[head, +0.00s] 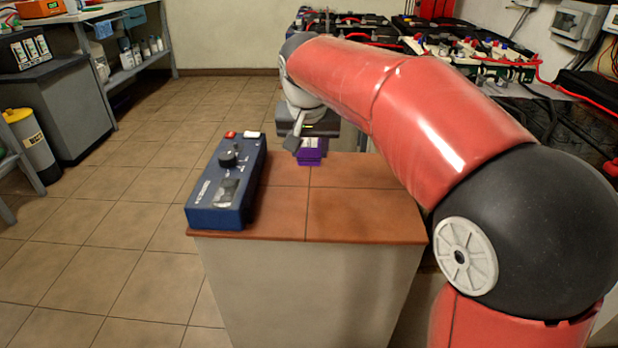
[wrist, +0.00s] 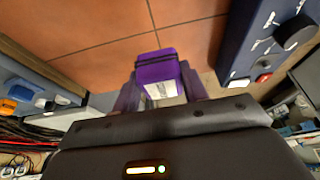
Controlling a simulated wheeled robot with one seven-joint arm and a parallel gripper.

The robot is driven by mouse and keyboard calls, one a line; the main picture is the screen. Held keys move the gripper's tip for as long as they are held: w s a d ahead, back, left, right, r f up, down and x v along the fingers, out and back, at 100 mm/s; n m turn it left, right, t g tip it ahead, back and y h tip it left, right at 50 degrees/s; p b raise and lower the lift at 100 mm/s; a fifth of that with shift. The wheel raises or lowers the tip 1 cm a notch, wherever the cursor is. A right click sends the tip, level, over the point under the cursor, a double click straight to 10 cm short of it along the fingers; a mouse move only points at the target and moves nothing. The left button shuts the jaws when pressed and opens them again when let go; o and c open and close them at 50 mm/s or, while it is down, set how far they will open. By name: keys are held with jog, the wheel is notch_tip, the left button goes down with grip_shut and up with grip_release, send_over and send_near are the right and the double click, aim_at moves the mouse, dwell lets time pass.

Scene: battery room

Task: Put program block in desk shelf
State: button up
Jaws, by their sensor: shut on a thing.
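A purple block (head: 311,150) with a pale label is at the far edge of the brown tiled top (head: 350,215). It also shows in the wrist view (wrist: 157,68), between the two fingers. My gripper (wrist: 158,88) is shut on it; in the head view my gripper (head: 308,139) is partly hidden by my arm. I cannot tell whether the block touches the top. A bench at the upper left has a lower shelf (head: 128,75) with bottles on it; whether this is the desk shelf is not clear.
A blue control box (head: 228,185) with a knob stands on the left of the brown top. Battery racks with cables (head: 470,55) fill the back right. A grey cabinet (head: 60,110) and a yellow-topped cylinder (head: 30,145) stand at left. The tiled floor (head: 150,200) between is open.

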aim_at(309, 166)
jog(key=shift+f+b, duration=0.35)
jog(key=shift+f, duration=2.85)
jog(key=shift+f, duration=0.2)
jog(key=o, duration=1)
jog(key=shift+r, duration=0.1)
jog(key=shift+p+v, duration=0.65)
jog(key=shift+v, duration=5.45)
